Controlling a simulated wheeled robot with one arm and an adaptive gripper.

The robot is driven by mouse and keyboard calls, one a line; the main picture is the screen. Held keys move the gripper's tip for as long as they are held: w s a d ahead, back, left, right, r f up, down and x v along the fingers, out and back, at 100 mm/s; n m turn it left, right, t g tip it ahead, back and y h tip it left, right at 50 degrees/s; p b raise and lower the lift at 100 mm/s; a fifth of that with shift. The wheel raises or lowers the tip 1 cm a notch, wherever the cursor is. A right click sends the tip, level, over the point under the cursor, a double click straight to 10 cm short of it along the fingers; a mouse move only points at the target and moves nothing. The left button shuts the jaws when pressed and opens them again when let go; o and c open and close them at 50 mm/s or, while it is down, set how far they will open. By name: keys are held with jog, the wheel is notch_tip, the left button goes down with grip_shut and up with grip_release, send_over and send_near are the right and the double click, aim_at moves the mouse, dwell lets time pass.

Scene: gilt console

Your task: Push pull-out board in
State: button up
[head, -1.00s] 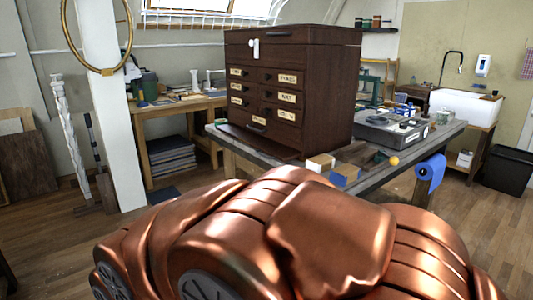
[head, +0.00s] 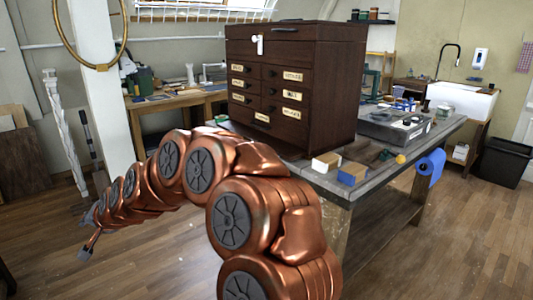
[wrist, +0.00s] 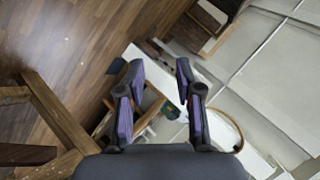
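The dark brown cabinet (head: 325,85) stands on the grey workbench, with labelled drawers on its front. The pull-out board at the cabinet's foot is mostly or wholly behind my copper arm in the head view, so I cannot tell how far it sticks out. My gripper (head: 86,254) is at the far left end of the arm, low over the floor and well apart from the cabinet. In the wrist view my gripper (wrist: 158,85) is open, with nothing between its fingers. A dark brown edge (wrist: 25,155) shows at lower left there; I cannot tell what it is.
The workbench (head: 325,184) carries small blocks (head: 351,173) and a grey device (head: 395,128) right of the cabinet. A blue roll (head: 430,167) hangs at its end. A white post (head: 100,80) stands at the left. The floor in front is clear.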

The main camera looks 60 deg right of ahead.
jog(key=w+d+r+m+t+h, duration=0.1)
jog(key=w+d+m+h, duration=0.25)
jog(key=d, duration=0.45)
jog(key=w+d+r+m+t+h, duration=0.1)
jog(key=w+d+m+h, duration=0.2)
jog(key=d, duration=0.6)
jog(key=s+d+f+m+g+h+p, duration=0.15)
jog(key=d+m+h, duration=0.55)
jog(key=d, duration=1.1)
jog(key=s+d+f+m+g+h+p, duration=0.15)
jog(key=s+d+m+g+h, duration=0.75)
jog(key=s+d, duration=0.95)
jog(key=shift+m+y, duration=0.35)
jog(key=shift+y, duration=0.3)
jog(key=shift+w+f+p+x, duration=0.1)
jog(key=shift+f+p+x, duration=0.05)
jog(key=shift+x, duration=1.25)
jog(key=shift+w+f+p+x, duration=0.1)
jog(key=shift+p+x, duration=0.05)
jog(key=shift+x, duration=1.25)
jog(key=shift+w+f+p+x, duration=0.15)
jog(key=shift+x, duration=1.3)
jog(key=shift+c, duration=0.2)
